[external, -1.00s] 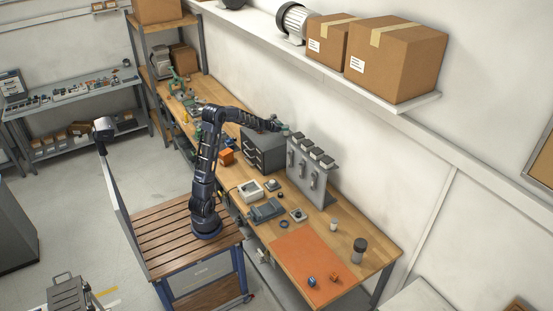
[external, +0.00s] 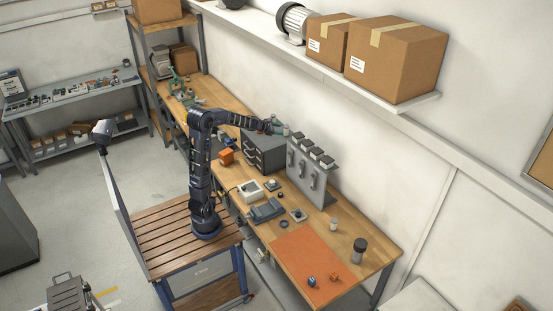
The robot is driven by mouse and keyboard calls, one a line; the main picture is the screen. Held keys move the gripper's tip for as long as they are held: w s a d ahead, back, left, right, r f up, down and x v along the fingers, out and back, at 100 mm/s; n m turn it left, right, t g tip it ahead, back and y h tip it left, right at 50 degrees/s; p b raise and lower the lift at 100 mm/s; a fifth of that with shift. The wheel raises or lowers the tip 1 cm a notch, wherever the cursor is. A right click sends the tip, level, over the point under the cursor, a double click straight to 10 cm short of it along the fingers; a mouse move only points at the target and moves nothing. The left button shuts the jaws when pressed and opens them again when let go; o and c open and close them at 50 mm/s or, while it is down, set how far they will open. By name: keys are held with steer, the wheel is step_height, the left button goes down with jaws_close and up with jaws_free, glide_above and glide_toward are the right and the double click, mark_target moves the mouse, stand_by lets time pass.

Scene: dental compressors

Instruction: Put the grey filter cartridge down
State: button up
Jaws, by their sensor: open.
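My gripper (external: 277,126) is at the far side of the bench, above the dark drawer cabinet (external: 262,152) and beside the top of the grey upright panel. Its jaws are open. A small grey cylinder (external: 286,130), which looks like the grey filter cartridge, is right at the fingertips. It appears upright. At this size I cannot tell whether the fingers still touch it, or whether it rests on the cabinet top.
The grey panel (external: 312,172) with several handles stands right of the cabinet. An orange mat (external: 305,262), a dark-topped jar (external: 360,250) and a white-grey box (external: 250,191) are on the bench. An orange block (external: 226,156) sits left of the cabinet. Cartons line the shelf above.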

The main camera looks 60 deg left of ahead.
steer(key=s+d+r+m+g+h, duration=0.3)
steer(key=s+d+m+g, duration=0.2)
steer(key=s+d+m, duration=1.4)
steer(key=s+f+m+g+y, duration=0.1)
steer(key=s+m, duration=0.4)
steer(key=s, duration=0.6)
steer(key=s+d+f+m+g+y, duration=0.1)
steer(key=s+f+m+g+y, duration=0.1)
steer(key=s+m, duration=0.4)
steer(key=s+f+y, duration=0.1)
steer(key=s+y, duration=0.1)
steer(key=s, duration=0.3)
steer(key=shift+s+f, duration=0.25)
steer(key=shift+s, duration=0.15)
